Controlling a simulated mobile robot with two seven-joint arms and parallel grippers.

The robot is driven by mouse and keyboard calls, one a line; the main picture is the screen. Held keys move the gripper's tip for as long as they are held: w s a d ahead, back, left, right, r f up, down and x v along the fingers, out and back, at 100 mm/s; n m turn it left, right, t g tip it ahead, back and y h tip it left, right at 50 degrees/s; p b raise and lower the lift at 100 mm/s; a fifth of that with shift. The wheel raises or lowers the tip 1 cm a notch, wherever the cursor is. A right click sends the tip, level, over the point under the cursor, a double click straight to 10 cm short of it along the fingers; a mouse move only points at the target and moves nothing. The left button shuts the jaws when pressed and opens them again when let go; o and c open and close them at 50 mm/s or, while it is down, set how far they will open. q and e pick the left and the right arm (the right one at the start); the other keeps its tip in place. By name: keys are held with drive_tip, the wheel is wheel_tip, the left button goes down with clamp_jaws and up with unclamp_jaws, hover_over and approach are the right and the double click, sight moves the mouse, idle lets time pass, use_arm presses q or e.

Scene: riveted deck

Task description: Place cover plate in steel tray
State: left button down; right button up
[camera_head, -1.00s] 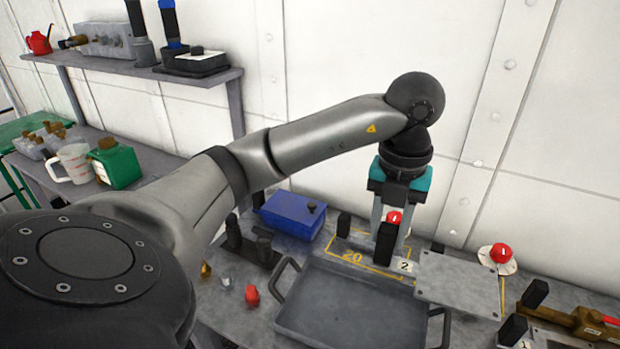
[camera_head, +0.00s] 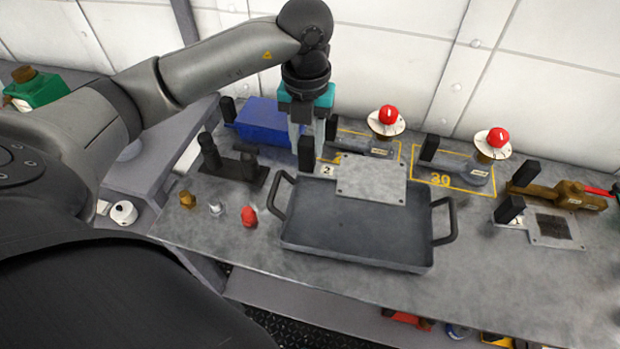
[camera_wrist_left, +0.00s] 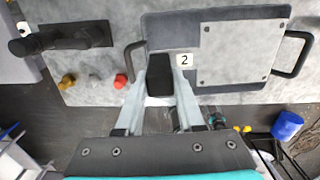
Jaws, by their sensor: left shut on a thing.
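The cover plate (camera_head: 371,178) is a flat grey sheet with corner holes, a black block handle (camera_head: 306,153) and a "2" label. My left gripper (camera_head: 307,143) is shut on that handle and points down. The plate hangs over the back part of the steel tray (camera_head: 350,230), a dark shallow tray with two side handles. In the left wrist view the plate (camera_wrist_left: 235,55) overlaps the tray (camera_wrist_left: 215,13), with the gripper (camera_wrist_left: 160,90) around the handle. The plate's height above the tray floor is hard to tell. My right gripper is not in view.
A blue box (camera_head: 265,118) stands behind left. A black fixture (camera_head: 232,165) and small fittings, one red (camera_head: 248,216), lie left of the tray. Red-knobbed units (camera_head: 385,121) stand behind. Another handled plate (camera_head: 550,228) lies right. The bench front is clear.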

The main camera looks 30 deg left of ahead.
use_arm(q)
wheel_tip(320, 180, down, 10)
drive_tip(key=shift+b, duration=0.4)
drive_tip(key=shift+f, duration=0.2)
drive_tip(key=c, duration=0.5)
unclamp_jaws()
drive_tip(key=shift+r, duration=0.15)
wheel_tip(320, 180, up, 12)
drive_tip(key=shift+r+p, duration=0.1)
drive_tip(key=shift+p, duration=0.35)
